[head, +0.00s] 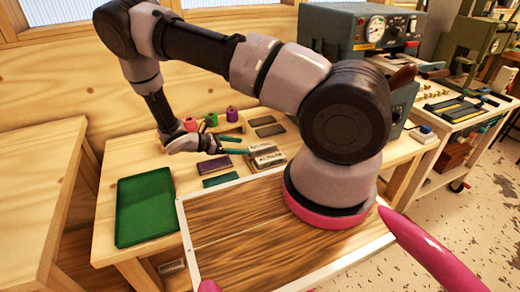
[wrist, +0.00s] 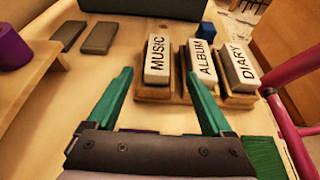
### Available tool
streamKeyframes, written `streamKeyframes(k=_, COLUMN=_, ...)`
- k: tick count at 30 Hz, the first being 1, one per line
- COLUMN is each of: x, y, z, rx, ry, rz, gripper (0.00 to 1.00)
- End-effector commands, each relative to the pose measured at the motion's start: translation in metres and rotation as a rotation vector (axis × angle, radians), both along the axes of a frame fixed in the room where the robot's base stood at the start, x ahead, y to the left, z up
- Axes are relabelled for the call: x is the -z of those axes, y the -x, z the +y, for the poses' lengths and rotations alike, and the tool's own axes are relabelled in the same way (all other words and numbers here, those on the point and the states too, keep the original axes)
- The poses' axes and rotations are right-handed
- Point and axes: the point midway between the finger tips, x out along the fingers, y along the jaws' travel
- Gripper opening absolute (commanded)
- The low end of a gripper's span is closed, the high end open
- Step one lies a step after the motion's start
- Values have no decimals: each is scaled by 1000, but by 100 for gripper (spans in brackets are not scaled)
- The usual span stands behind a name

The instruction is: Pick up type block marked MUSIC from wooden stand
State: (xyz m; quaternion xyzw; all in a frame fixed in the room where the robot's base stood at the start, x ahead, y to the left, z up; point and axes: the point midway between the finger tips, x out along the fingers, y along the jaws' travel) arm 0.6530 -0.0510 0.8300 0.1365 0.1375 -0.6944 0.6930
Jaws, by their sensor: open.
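The type block marked MUSIC (wrist: 157,58) is pale with black letters and sits on a wooden stand (wrist: 150,94) in the wrist view. The ALBUM block (wrist: 203,62) and the DIARY block (wrist: 241,68) stand on similar wooden stands to its right. My gripper (wrist: 160,76) is open and empty, its two green fingers pointing toward the stands. The MUSIC block lies ahead between the fingertips, apart from them; the right fingertip overlaps the ALBUM stand in the picture. In the head view the gripper (head: 242,145) is just left of the blocks, which are too small to read.
A green tray (head: 145,212) lies at the table's left. Foil rolls, including a purple one (head: 232,114), stand on a small shelf behind. Dark flat plates (wrist: 100,38) lie left of the MUSIC stand. A grey machine (head: 350,35) stands at the back right.

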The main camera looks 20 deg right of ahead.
Motion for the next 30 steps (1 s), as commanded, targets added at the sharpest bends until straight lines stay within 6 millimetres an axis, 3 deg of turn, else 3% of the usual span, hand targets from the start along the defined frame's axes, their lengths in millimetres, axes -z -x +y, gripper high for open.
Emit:
streamKeyframes(k=3, x=7, y=0, z=-18, rx=1, ry=0, rz=0, gripper=85)
streamKeyframes(k=11, x=14, y=0, z=-35, rx=2, ry=-2, rz=0, gripper=85)
streamKeyframes(k=21, x=28, y=-3, z=-77, rx=3, ry=-1, rz=0, gripper=85)
streamKeyframes(k=28, x=29, y=-4, z=-79, rx=2, ry=-3, rz=-2, gripper=85)
streamKeyframes(k=29, x=29, y=-4, z=-79, rx=2, ry=-3, rz=-2, gripper=77)
streamKeyframes(k=30, x=29, y=-4, z=-79, rx=2, ry=-3, rz=-1, gripper=62)
